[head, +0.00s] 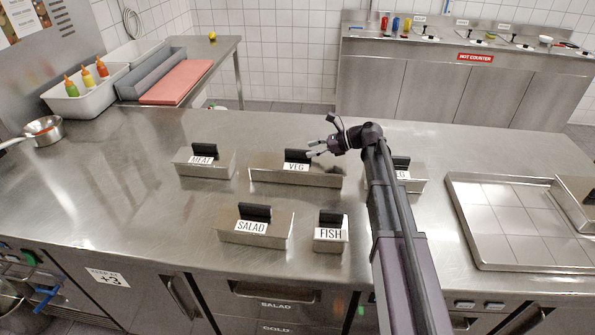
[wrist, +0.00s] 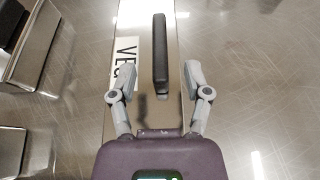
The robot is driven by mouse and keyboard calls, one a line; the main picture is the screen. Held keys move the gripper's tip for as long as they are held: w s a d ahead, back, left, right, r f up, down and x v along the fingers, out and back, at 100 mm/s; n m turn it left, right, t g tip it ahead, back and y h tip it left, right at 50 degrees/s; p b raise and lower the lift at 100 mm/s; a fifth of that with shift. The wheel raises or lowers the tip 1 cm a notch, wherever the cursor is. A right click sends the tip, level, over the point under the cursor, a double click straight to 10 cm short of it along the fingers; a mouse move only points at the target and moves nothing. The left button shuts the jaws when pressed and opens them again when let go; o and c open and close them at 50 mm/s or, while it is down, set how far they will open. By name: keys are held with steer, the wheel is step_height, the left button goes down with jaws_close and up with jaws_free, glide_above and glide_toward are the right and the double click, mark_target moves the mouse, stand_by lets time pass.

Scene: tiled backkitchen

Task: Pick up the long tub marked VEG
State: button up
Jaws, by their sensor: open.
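The long VEG tub (head: 265,174) is a low steel box with a white VEG label and a black upright handle (head: 298,156), standing in the back row on the steel counter. My gripper (head: 312,148) is just right of the handle in the head view. In the wrist view the open fingers (wrist: 155,80) stand on either side of the near end of the black handle (wrist: 160,45), with the tub (wrist: 183,95) beneath. The VEG label (wrist: 125,62) shows left of the handle.
The MEAT tub (head: 205,170) stands left, the SALAD tub (head: 252,238) and FISH tub (head: 331,244) stand in front. Another tub (head: 415,180) is partly hidden behind my arm. A tray (head: 460,225) lies at right. The counter's left middle is clear.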

mark_target(301, 150)
steer(key=b+x, duration=0.2)
steer(key=x, duration=0.2)
steer(key=shift+f, duration=0.2)
steer(key=shift+a+f, duration=0.15)
steer(key=shift+a, duration=0.35)
jaws_close()
